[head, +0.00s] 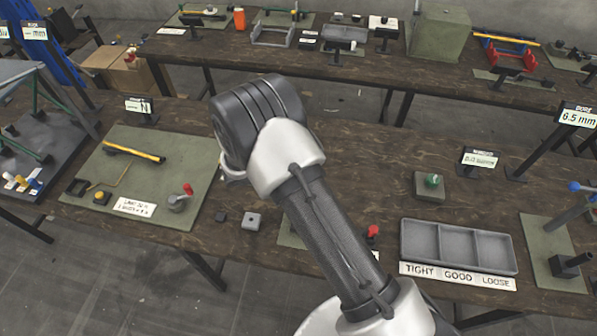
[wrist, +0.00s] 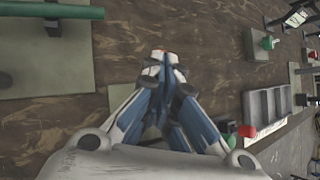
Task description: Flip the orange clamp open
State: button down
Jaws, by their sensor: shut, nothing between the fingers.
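My gripper (wrist: 166,62) shows in the wrist view with its blue and white fingers drawn together, shut and empty. In the head view my arm covers the middle of the near table and my gripper is not visible.
On the near table (head: 345,160) stand a grey three-part tray (head: 459,247), a green-knobbed block (head: 431,185), a red knob (head: 373,231) and a left mat (head: 140,150) with a yellow-black tool (head: 134,151). Bare wood lies right of my arm.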

jog(key=s+a+r, duration=0.1)
jog(key=a+r, duration=0.4)
jog(key=r, duration=0.4)
jog(key=shift+s+a+r+p, duration=0.15)
jog(key=shift+s+a+p, duration=0.2)
jog(key=shift+s+p, duration=0.1)
jog(key=s+d+r+m+g+y+b, duration=0.3)
jog(key=s+d+r+m+b, duration=0.3)
jog(key=s+d+r+m, duration=0.65)
jog(key=s+d+r+m+t+y+b, duration=0.2)
jog(key=s+r+m+y+b, duration=0.1)
jog(key=s+m, duration=1.4)
jog(key=shift+s+d+m+y+b, duration=0.15)
jog(key=shift+d+m+y+b, duration=0.15)
jog(key=shift+m+y+b, duration=0.45)
